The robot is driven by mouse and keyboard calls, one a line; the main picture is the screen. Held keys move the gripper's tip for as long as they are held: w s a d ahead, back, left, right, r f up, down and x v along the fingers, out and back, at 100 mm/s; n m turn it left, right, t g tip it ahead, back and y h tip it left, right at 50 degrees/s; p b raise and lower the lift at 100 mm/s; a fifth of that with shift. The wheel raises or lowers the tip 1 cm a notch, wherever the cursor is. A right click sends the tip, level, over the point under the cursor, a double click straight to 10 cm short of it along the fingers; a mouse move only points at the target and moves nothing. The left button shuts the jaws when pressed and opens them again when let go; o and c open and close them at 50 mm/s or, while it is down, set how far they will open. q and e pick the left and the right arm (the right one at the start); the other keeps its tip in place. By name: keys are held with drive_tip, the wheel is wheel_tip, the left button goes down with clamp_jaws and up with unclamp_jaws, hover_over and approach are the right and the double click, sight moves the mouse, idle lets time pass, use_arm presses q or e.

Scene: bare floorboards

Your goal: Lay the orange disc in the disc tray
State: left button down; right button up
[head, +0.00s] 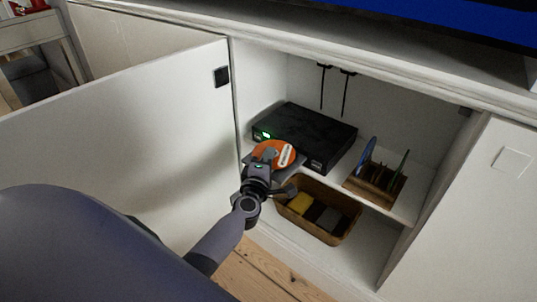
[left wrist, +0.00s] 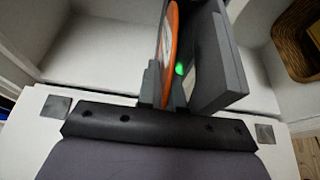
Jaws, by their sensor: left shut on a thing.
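The orange disc (head: 265,151) with a white label is held by my left gripper (head: 262,168) in front of the black player in the open cabinet. The grey disc tray (head: 299,160) sticks out from the player, just under the disc. In the left wrist view the disc (left wrist: 171,34) shows nearly edge-on between the fingers, roughly parallel to the tray (left wrist: 228,60), with a narrow gap visible between them. Whether they touch anywhere is hidden. My right gripper is in neither view.
The black player (head: 310,128) with a green light stands on the cabinet shelf. A wooden rack (head: 376,187) holds upright discs to its right. A wicker basket (head: 322,232) sits below. The open cabinet door (head: 150,130) stands at the left.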

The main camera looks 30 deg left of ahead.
use_arm(q)
drive_tip(key=shift+d+f+g+p, duration=0.15)
drive_tip(key=shift+f+p, duration=0.1)
drive_tip(key=shift+f, duration=0.25)
drive_tip(key=shift+d+f+g+p, duration=0.15)
drive_tip(key=shift+f+p, duration=0.1)
drive_tip(key=shift+f, duration=0.2)
drive_tip(key=c, duration=1.3)
unclamp_jaws()
drive_tip(key=shift+f+h, duration=0.15)
drive_tip(key=shift+h, duration=0.15)
drive_tip(key=shift+c, duration=1.1)
drive_tip(key=shift+f+b, duration=0.4)
drive_tip(key=shift+s, duration=0.1)
drive_tip(key=o, duration=0.4)
drive_tip(key=s, duration=0.2)
drive_tip(key=s+p, duration=0.1)
drive_tip(key=s, duration=0.1)
drive_tip(key=s+a, duration=0.1)
drive_tip(key=s, duration=0.2)
drive_tip(key=shift+p, duration=0.4)
drive_tip(key=shift+s+r, duration=0.15)
drive_tip(key=shift+s, duration=0.2)
